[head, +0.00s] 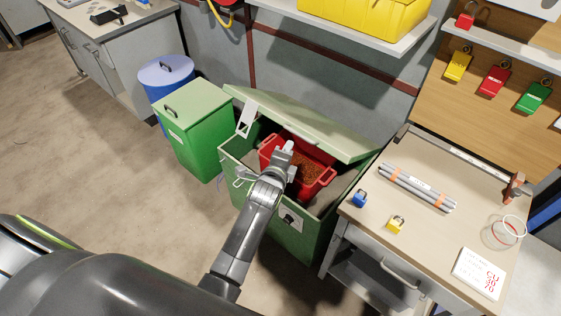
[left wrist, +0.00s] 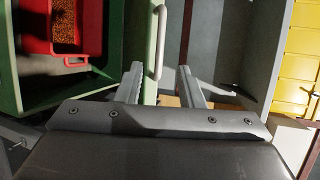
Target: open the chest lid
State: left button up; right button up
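The green chest (head: 305,237) stands against the wall, and its pale green lid (head: 315,127) is raised at a tilt, so the inside shows. A red tub (head: 318,184) with brown granules sits inside; it also shows in the left wrist view (left wrist: 98,30). My left gripper (head: 287,150) is over the chest opening, near the lid's front edge. In the left wrist view its two fingers (left wrist: 160,75) are apart, with a pale bar handle (left wrist: 158,42) just ahead, between their tips. I cannot tell whether the fingers touch it. My right gripper is not in view.
A green bin (head: 188,135) and a blue barrel (head: 166,72) stand left of the chest. A workbench (head: 425,235) with padlocks and bundled tubes is close on the right. A shelf (head: 340,32) with a yellow crate hangs above. The floor at left is clear.

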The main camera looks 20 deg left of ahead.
pick_arm(q)
jog(key=v, duration=0.6)
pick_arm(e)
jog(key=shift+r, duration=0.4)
pick_arm(q)
jog(key=shift+s, duration=0.1)
